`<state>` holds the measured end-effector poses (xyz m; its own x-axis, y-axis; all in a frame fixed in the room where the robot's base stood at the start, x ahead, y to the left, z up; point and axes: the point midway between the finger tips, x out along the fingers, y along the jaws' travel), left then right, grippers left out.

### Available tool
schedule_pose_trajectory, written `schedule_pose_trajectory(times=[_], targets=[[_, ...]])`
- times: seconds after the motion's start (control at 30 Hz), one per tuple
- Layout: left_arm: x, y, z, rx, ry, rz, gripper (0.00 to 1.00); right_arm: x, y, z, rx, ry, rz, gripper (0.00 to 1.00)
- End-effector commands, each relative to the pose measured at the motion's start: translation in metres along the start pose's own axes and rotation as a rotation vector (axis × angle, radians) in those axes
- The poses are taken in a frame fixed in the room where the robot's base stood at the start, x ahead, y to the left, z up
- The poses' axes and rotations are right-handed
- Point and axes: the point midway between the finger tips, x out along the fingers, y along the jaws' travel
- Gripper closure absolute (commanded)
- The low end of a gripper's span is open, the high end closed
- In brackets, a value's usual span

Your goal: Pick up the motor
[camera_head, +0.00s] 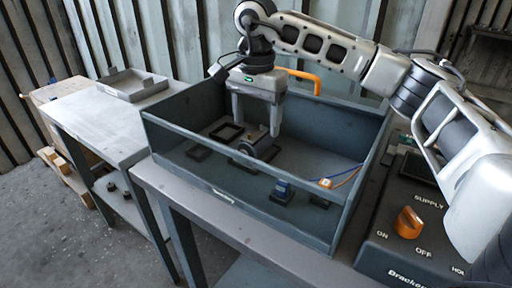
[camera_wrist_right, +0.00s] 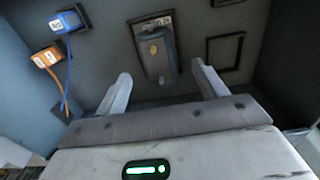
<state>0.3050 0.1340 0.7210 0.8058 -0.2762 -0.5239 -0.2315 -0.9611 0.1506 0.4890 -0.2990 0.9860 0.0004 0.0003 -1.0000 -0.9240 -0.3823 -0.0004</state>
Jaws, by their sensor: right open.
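The motor (camera_head: 256,147) is a grey block with a rounded end and small brass-coloured parts. It sits on a dark square base on the floor of the blue-grey bin (camera_head: 240,210). In the right wrist view the motor (camera_wrist_right: 157,62) lies just beyond and between the fingertips. My right gripper (camera_head: 256,128) points down into the bin over the motor, with its fingers spread. It also shows in the right wrist view (camera_wrist_right: 162,76), open and with nothing gripped. Whether a finger touches the motor cannot be told. My left gripper is not in view.
A blue connector (camera_head: 283,190) and an orange connector (camera_head: 325,183) with wires lie in the bin's right part. An empty dark square frame (camera_head: 226,132) lies behind the motor. Bin walls surround the gripper. A supply box (camera_head: 408,225) stands right, a side table (camera_head: 95,118) left.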

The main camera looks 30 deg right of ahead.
Motion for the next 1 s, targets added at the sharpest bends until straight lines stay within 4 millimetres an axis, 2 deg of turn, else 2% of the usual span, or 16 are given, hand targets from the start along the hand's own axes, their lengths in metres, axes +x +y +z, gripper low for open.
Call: schedule_pose_trajectory(times=[0.17,0.43,0.73,0.77,0.93,1.0], targets=[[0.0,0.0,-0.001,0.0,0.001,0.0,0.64,0.012,0.001,0.0,0.001,0.001,0.003,0.29],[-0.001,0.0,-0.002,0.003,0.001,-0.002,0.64,0.051,0.003,0.002,0.0,-0.001,0.003,0.29],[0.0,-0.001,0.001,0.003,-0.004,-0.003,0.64,0.057,0.002,0.002,0.0,0.0,0.0,0.29],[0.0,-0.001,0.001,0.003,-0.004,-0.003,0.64,0.057,0.002,0.002,0.0,0.0,0.0,0.32],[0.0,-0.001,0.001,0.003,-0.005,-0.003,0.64,0.057,0.002,0.002,0.0,0.0,0.0,0.79],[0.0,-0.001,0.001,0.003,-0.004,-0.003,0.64,0.056,0.002,0.001,0.0,0.0,-0.003,0.83]])
